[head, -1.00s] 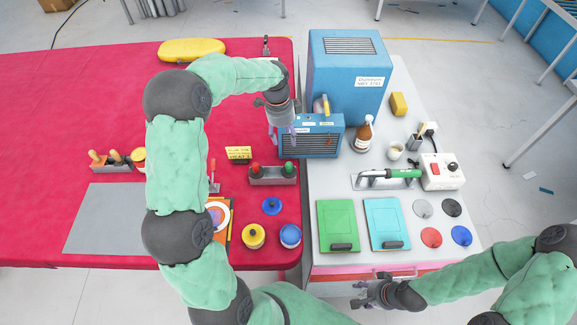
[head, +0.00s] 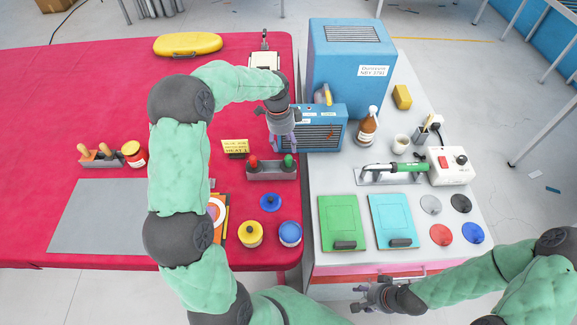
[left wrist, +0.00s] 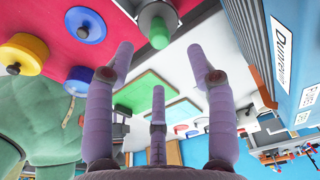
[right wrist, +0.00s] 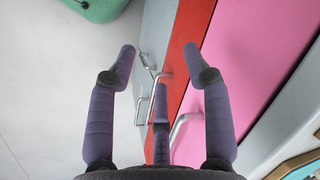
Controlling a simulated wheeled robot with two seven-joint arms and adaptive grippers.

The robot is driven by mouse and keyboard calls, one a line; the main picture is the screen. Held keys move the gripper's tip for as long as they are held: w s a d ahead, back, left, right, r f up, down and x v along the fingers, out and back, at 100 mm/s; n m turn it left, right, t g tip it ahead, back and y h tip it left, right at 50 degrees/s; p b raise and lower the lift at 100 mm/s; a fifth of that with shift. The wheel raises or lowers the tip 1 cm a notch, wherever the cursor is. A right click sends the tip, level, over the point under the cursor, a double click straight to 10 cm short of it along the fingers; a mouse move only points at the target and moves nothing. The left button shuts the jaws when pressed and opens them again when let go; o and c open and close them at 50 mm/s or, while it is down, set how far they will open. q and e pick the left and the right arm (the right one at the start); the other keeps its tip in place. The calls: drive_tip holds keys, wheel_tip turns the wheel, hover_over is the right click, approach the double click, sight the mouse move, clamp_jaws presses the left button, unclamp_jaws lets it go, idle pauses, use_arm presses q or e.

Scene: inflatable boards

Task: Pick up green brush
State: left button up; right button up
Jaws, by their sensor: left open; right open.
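The green brush (head: 289,160) stands upright in a grey holder (head: 272,173) on the red table, beside a red-handled one (head: 253,162). Only its green handle end shows clearly; the lower part is hidden in the holder. In the left wrist view the green handle (left wrist: 159,34) lies beyond the fingertips, near the top. My left gripper (head: 284,146) is open and empty, just behind and above the green brush, beside the blue heater box.
The blue heater box (head: 318,130) and tall blue oven (head: 347,75) stand right of my left gripper. A yellow sign (head: 235,148) is left of the holder. Yellow (head: 250,234) and blue (head: 290,233) pots stand in front. A brown bottle (head: 367,127) stands on the white top.

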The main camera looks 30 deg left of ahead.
sight(288, 156)
use_arm(q)
drive_tip(key=f, duration=0.3)
drive_tip(key=f+b, duration=0.1)
drive_tip(key=f, duration=0.1)
drive_tip(key=d+f, duration=0.1)
drive_tip(key=f, duration=0.2)
drive_tip(key=shift+w+f+b, duration=0.15)
drive_tip(key=shift+f+b, duration=0.15)
drive_tip(key=shift+r, duration=0.1)
clamp_jaws()
